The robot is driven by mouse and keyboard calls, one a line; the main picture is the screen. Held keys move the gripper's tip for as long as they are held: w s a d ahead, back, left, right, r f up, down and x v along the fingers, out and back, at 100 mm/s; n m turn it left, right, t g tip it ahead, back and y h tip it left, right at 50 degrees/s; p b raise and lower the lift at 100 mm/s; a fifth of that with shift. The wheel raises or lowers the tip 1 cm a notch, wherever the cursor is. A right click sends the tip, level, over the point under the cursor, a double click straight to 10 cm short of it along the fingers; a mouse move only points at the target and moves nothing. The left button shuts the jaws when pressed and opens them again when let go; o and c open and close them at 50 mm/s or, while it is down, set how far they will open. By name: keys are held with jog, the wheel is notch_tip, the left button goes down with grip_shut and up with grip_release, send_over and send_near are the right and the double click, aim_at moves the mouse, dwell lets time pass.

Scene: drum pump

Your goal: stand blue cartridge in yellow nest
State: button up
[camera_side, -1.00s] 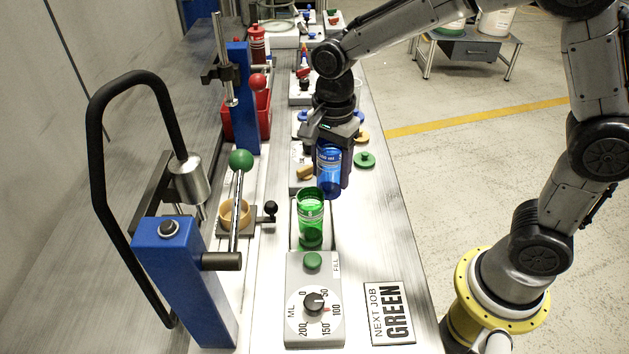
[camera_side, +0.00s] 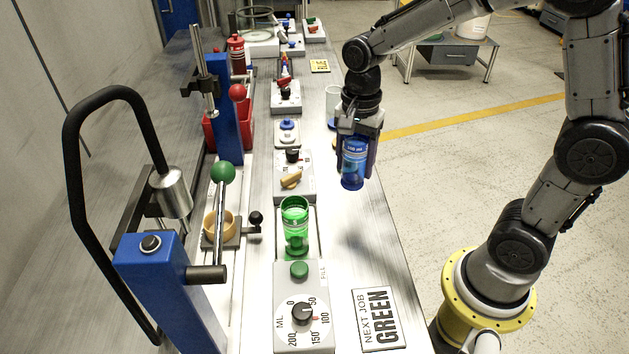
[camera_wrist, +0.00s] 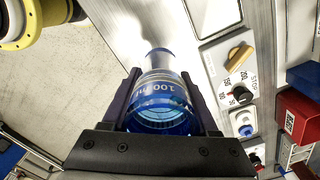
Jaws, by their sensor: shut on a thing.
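The blue cartridge (camera_side: 353,163) is a clear blue cylinder, held upright in my gripper (camera_side: 356,160) above the right edge of the bench. In the wrist view the same cartridge (camera_wrist: 165,100), marked 100 ml, sits between both fingers of my gripper (camera_wrist: 163,98). My gripper is shut on it. A yellow-tan ring-shaped nest (camera_side: 219,224) is on a small plate at left, beneath the press with the green-knobbed lever. The nest looks empty from here; its inside is partly hidden by the lever. My gripper is far to the right of the nest.
A green cartridge (camera_side: 294,224) stands in a filling station with a dial (camera_side: 302,314). The blue press (camera_side: 165,285) with its black handle stands at front left. A sign (camera_side: 379,319) reads NEXT JOB GREEN. A red bin (camera_side: 212,135) is farther back.

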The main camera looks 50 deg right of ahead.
jog(key=w+d+f+n, duration=0.25)
jog(key=w+n, duration=0.25)
jog(key=n, duration=0.3)
jog(key=w+d+f+n, duration=0.1)
jog(key=w+d+n, duration=0.3)
jog(key=n, duration=0.3)
jog(key=s+a+r, duration=0.3)
jog(key=a+r, duration=0.3)
jog(key=a, duration=0.6)
jog(key=s+a+r, duration=0.2)
jog(key=a+r, duration=0.4)
jog(key=a, duration=0.6)
jog(key=shift+w+a+f, duration=0.95)
jog(key=shift+w+f, duration=1.05)
jog(key=shift+f, duration=0.15)
jog(key=shift+w+a+f, duration=1)
jog(key=shift+w+f, duration=1.05)
jog(key=shift+f, duration=0.1)
jog(key=shift+w+a+f, duration=0.95)
jog(key=shift+w+f, duration=1.05)
jog(key=shift+f, duration=0.15)
